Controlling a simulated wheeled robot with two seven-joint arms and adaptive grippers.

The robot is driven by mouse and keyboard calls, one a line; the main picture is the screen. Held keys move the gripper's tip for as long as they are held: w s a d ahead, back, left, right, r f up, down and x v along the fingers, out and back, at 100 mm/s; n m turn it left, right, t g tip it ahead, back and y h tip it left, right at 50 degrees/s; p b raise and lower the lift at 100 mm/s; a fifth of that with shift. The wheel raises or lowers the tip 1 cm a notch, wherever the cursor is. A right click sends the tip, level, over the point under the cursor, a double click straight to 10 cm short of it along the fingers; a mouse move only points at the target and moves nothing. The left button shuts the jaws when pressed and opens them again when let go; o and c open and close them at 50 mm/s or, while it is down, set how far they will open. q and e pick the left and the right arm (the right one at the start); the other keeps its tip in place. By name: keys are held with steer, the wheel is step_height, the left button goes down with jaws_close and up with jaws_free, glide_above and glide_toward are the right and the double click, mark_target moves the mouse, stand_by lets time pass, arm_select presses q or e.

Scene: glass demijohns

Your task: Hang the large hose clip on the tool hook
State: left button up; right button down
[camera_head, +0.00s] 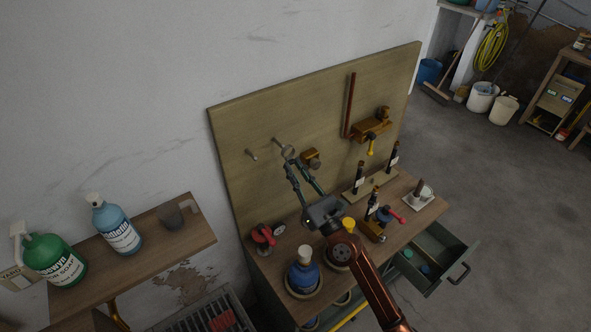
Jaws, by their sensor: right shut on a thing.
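My right gripper (291,168) reaches up from the bench side toward the upright wooden board (240,125). It is shut on a small grey ring-shaped thing, which looks like the large hose clip (288,152), at its fingertips. Two short pegs stick out of the board: one on the left (251,155), bare, and one further right (276,141), close beside the clip. I cannot tell which is the tool hook, or whether the clip touches the right peg. My left gripper is not in view.
A brass fitting (371,130) is on the board at right. A drawer (435,265) stands open. A shelf (165,240) with bottles is at left.

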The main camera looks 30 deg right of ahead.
steer(key=shift+w+a, duration=0.2)
steer(key=shift+w, duration=1.05)
steer(key=shift+w+a, duration=0.15)
steer(key=shift+w, duration=1.1)
steer(key=c, duration=1.7)
jaws_free()
steer(key=shift+c, duration=0.2)
steer(key=v, duration=1.2)
steer(key=shift+c, duration=0.5)
